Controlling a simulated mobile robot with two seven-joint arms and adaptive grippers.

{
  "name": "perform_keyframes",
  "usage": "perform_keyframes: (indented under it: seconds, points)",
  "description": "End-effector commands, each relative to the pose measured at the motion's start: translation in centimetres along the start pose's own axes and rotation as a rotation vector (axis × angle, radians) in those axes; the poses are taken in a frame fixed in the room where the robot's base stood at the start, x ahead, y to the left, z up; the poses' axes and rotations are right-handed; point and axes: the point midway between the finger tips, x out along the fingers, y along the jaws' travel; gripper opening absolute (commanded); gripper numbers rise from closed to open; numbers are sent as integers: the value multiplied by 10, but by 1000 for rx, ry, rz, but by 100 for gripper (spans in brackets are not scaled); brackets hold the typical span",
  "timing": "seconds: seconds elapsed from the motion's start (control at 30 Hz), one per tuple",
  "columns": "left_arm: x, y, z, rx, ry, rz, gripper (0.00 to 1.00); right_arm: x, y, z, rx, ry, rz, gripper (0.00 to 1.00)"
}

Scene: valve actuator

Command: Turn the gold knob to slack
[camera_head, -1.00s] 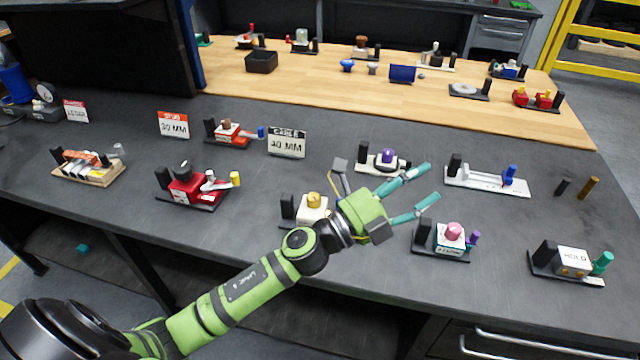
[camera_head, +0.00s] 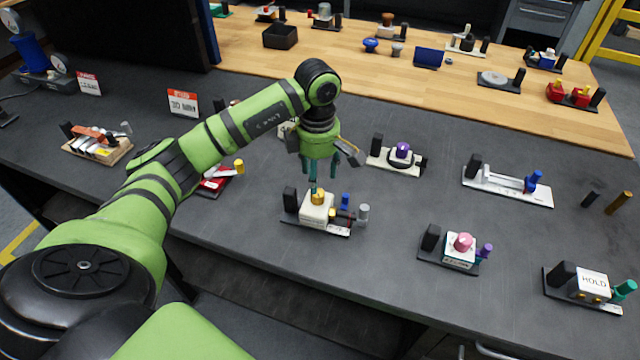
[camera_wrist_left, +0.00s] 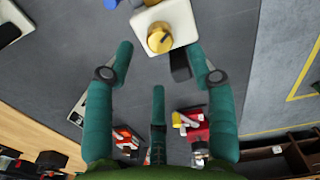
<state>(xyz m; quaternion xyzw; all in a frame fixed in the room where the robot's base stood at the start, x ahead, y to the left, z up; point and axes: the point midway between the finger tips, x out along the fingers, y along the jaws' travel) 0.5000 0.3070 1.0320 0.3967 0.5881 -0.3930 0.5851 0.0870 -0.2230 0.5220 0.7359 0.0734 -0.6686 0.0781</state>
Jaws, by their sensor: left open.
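The gold knob (camera_head: 318,197) sits on top of a cream block (camera_head: 318,210) on a black base near the middle of the dark bench. The knob also shows at the top centre of the left wrist view (camera_wrist_left: 160,38), with a dark mark on its top face. My left gripper (camera_head: 322,182) points down just above and behind the knob, with its teal fingers spread. In the left wrist view the open fingers (camera_wrist_left: 158,75) hold nothing, and the knob lies beyond their tips, apart from them. My right gripper is not in view.
Beside the cream block stand a blue knob (camera_head: 345,201) and a grey-topped post (camera_head: 363,213). A black upright (camera_head: 290,200) stands at its left. A purple-knob device (camera_head: 402,151) and a pink-knob device (camera_head: 462,243) are to the right. My arm covers part of the red device (camera_head: 213,182).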

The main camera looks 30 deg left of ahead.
Motion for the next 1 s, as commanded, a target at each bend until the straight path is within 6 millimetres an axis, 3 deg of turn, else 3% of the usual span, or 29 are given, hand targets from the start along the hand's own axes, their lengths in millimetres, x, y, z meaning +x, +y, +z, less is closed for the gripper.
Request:
perform_keyframes:
  seconds: [0.3, 0.67, 0.7, 0.8, 0.83, 1.0]
  points:
    - [44, -1, 2, 0, -4, -4, 56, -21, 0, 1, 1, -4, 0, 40]
    - [53, -1, 2, 2, -5, -1, 56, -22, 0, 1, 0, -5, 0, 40]
    - [53, -1, 2, 2, -6, -1, 48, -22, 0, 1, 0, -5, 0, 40]
    - [53, -1, 2, 2, -6, -1, 8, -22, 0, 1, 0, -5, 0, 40]
    - [53, -1, 2, 2, -6, -1, 0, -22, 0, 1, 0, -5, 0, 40]
    - [53, -1, 2, 1, -6, -2, 0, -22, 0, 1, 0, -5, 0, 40]
